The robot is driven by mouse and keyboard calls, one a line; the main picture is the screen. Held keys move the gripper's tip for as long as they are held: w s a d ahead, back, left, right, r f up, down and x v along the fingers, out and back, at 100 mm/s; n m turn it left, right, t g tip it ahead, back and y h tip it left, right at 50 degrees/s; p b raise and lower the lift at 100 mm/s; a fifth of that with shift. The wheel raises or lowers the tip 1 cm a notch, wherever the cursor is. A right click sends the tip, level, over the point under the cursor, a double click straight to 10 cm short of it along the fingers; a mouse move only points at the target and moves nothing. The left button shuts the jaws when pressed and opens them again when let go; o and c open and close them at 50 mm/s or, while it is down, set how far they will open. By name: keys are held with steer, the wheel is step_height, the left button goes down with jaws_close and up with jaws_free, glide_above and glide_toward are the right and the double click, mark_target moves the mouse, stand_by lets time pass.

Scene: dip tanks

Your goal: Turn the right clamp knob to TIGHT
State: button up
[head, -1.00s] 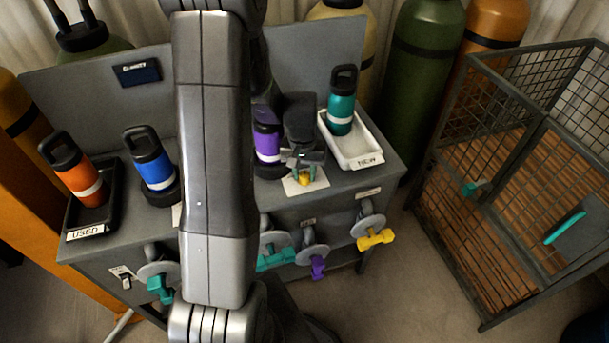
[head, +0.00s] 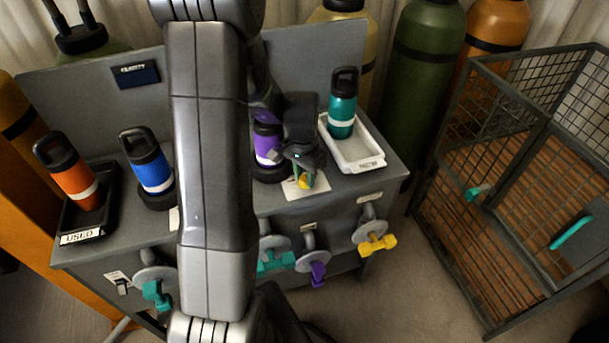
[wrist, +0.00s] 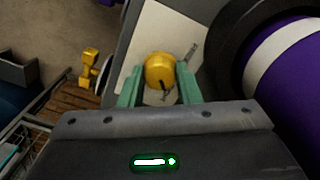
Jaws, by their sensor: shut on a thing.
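The right clamp knob (wrist: 160,70) is small, round and yellow, with a dark pointer mark. It sits on a pale plate (wrist: 150,28) on the bench top, beside the purple bottle. My gripper (wrist: 158,84) is shut on the knob, with one green finger on each side of it in the wrist view. In the head view my gripper (head: 305,178) comes down over the knob from above and partly hides it. The plate's lettering is too small to read, so I cannot tell which mark the pointer faces.
The purple bottle (head: 267,142) stands in a dark round holder close to my gripper. A teal bottle (head: 342,105) stands in the white NEW tray (head: 372,163). A blue bottle (head: 149,165) and an orange bottle (head: 75,178) are left. Valve handles, including a yellow one (head: 376,243), line the bench front.

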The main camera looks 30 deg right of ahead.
mark_target(303, 177)
stand_by(0.3)
steer(key=o, duration=1)
steer(key=shift+r, duration=0.1)
steer(key=r, duration=1.3)
steer(key=shift+w+r, duration=0.2)
steer(key=shift+r, duration=0.1)
steer(key=shift+f, duration=0.15)
steer(key=f, duration=1.3)
steer(key=shift+s+f, duration=0.2)
steer(key=shift+f, duration=0.1)
